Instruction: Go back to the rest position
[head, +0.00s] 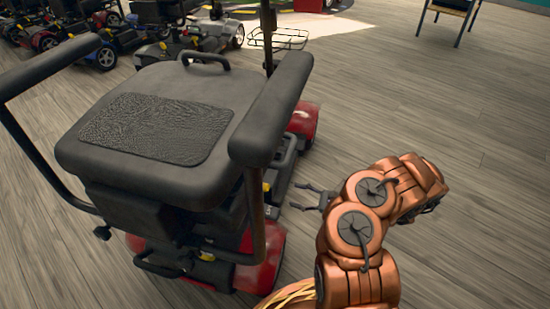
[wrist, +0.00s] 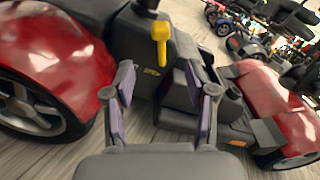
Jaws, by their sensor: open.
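My gripper (head: 308,198) is at the right side of a red and black mobility scooter, low beside its seat. It is open and empty, its two fingers (wrist: 164,105) spread apart in the wrist view. The scooter's black seat (head: 215,85) fills the left middle of the head view. In the wrist view a yellow lever (wrist: 161,40) on the scooter shows ahead of and above the fingers. I cannot tell whether the fingers touch anything.
The scooter's red rear cover (wrist: 55,65) is left of my gripper and its red front part (wrist: 275,105) is right. Its armrest (head: 272,108) rises close to my arm. More scooters (head: 110,35) stand at the back left. A chair (head: 450,12) is far right. The wooden floor (head: 420,110) between is clear.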

